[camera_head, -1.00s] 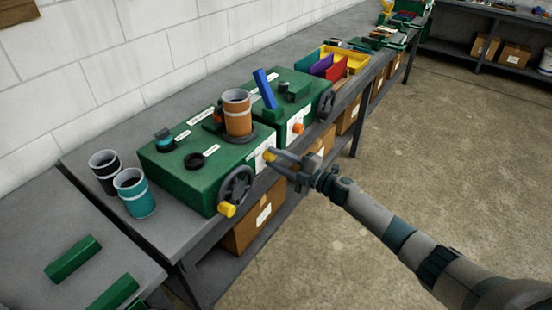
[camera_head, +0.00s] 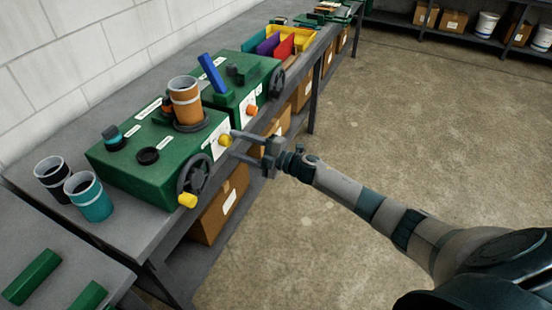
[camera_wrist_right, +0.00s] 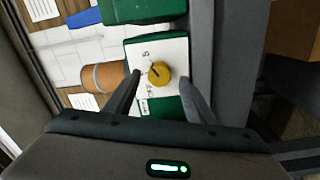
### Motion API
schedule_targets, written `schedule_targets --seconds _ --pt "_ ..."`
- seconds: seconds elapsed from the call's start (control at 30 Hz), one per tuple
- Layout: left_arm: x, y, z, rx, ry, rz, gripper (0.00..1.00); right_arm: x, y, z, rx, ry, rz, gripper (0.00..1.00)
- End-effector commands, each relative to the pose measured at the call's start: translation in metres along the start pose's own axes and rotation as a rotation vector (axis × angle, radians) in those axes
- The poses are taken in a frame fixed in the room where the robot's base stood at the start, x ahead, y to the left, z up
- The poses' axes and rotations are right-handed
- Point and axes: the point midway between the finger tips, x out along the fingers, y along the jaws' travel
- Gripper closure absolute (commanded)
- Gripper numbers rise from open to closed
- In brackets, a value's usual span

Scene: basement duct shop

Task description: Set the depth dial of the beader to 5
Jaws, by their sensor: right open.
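A green machine (camera_head: 135,185) carries a yellow dial (camera_head: 225,140) on a white plate on its front. In the wrist view the fingers (camera_wrist_right: 160,80) stand on either side of the dial, and I see no clear contact. A second green machine (camera_head: 225,105) behind has an orange dial (camera_head: 252,110). Labels are illegible, so I cannot tell which is named beader.
A dark handwheel (camera_head: 195,175) with a yellow handle (camera_head: 187,200) sticks out left of the dial. An orange-brown cylinder (camera_head: 186,103) stands on the machine. Black (camera_head: 52,178) and teal (camera_head: 88,198) cups stand at left. A cardboard box (camera_head: 220,205) sits below; the floor at right is clear.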

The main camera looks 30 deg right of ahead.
Motion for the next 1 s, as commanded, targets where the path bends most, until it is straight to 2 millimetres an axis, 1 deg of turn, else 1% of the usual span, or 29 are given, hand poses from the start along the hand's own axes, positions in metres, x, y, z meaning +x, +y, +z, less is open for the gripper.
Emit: schedule_targets --seconds 0.07,0.5,0.6,0.8,1.0 --pt "0.006 0.000 0.001 0.000 0.000 0.000 0.40 -0.014 -0.004 0.001 0.000 -0.002 -0.002 0.51" --pt "0.033 0.000 0.003 0.000 -0.001 0.000 0.40 -0.102 -0.005 0.002 0.000 -0.002 -0.003 0.51" --pt "0.038 0.000 0.004 0.000 -0.001 0.000 0.40 -0.120 -0.004 0.001 0.000 -0.001 -0.003 0.51" --pt "0.045 0.001 0.004 0.000 -0.001 0.000 0.40 -0.142 -0.002 0.001 0.001 -0.002 -0.001 0.51" --pt "0.046 0.001 0.004 0.000 0.000 0.000 0.40 -0.151 -0.001 0.000 0.001 -0.001 0.000 0.51"
